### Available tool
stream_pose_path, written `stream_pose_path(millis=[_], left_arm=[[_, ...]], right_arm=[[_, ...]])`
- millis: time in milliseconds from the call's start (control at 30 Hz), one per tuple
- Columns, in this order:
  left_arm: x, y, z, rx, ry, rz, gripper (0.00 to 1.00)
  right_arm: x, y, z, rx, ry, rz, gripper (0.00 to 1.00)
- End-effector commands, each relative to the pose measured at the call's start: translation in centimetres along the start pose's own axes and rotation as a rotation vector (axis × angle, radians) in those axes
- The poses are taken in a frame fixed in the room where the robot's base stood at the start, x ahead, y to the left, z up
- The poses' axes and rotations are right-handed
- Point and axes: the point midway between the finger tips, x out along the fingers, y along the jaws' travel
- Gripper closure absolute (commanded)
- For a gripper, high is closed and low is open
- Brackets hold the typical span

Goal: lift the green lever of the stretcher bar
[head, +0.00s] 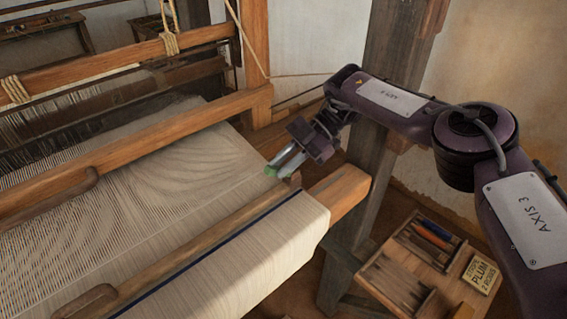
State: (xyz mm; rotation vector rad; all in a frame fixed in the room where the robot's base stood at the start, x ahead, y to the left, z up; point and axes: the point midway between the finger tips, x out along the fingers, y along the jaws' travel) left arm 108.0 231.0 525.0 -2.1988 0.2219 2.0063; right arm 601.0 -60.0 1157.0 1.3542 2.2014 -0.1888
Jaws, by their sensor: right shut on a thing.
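The right gripper (283,166) comes in from the right and reaches down to the right edge of the pale cloth (200,170). Its two light fingers are shut on a small green piece, the green lever (270,171). The fingers hide part of the lever, and its tilt cannot be made out. A long wooden bar (190,245) lies across the cloth, with its right end just below the gripper. It looks like the stretcher bar, but its join to the lever is not clear. My left gripper is not in view.
A wooden beam (130,140) of the loom crosses above the cloth. A thick dark post (385,150) stands close behind my right arm. A low wooden stand (410,265) at lower right holds a tray with coloured sticks and a "PLUM" label (481,274).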

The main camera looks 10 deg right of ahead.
Motion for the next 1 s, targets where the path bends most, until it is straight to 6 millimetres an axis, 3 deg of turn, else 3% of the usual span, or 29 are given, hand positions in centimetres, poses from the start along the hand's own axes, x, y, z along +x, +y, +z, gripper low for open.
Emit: stream_pose_path(millis=[33,200,567,767,1000], left_arm=[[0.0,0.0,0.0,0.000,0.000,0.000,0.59],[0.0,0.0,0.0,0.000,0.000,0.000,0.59],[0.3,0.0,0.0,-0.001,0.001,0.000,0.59],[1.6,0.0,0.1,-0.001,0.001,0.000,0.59],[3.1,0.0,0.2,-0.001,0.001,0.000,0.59]], right_arm=[[-0.1,0.0,0.0,0.000,0.000,0.002,0.81],[-0.1,0.0,0.0,-0.001,-0.001,0.002,0.60],[-0.3,0.1,-0.4,-0.003,-0.001,0.001,0.60],[-1.9,0.7,-3.0,-0.007,-0.003,0.003,0.60],[-5.0,1.6,-8.2,-0.007,-0.004,0.003,0.60]])
